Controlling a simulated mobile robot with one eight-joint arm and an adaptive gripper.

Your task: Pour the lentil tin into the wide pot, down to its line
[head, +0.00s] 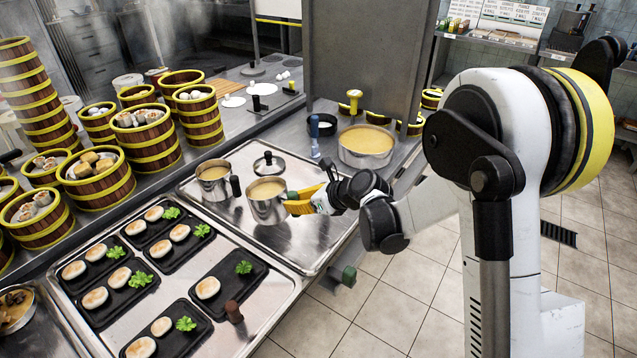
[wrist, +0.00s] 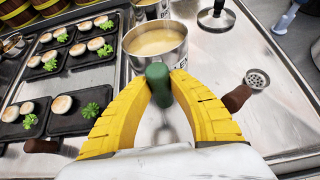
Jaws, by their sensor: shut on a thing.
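A metal tin (head: 264,212) with a green handle and pale beige contents stands upright over the metal tray. My gripper (head: 292,203) has its yellow fingers shut on that handle. In the wrist view the fingertips (wrist: 160,88) close around the green handle (wrist: 158,78), with the tin (wrist: 158,62) just beyond and its label partly hidden. I cannot tell whether the tin touches the tray. The wide pot (head: 366,157), metal with yellowish contents, stands farther back and right, apart from the tin. Its line is not readable.
A second tin (head: 213,188) with a dark handle stands left of the held tin. A lid (head: 268,165) lies behind it. Black trays (head: 211,306) with buns and greens fill the front left. Steamer towers (head: 147,146) stand at left. The metal tray (head: 302,245) has bare room in front.

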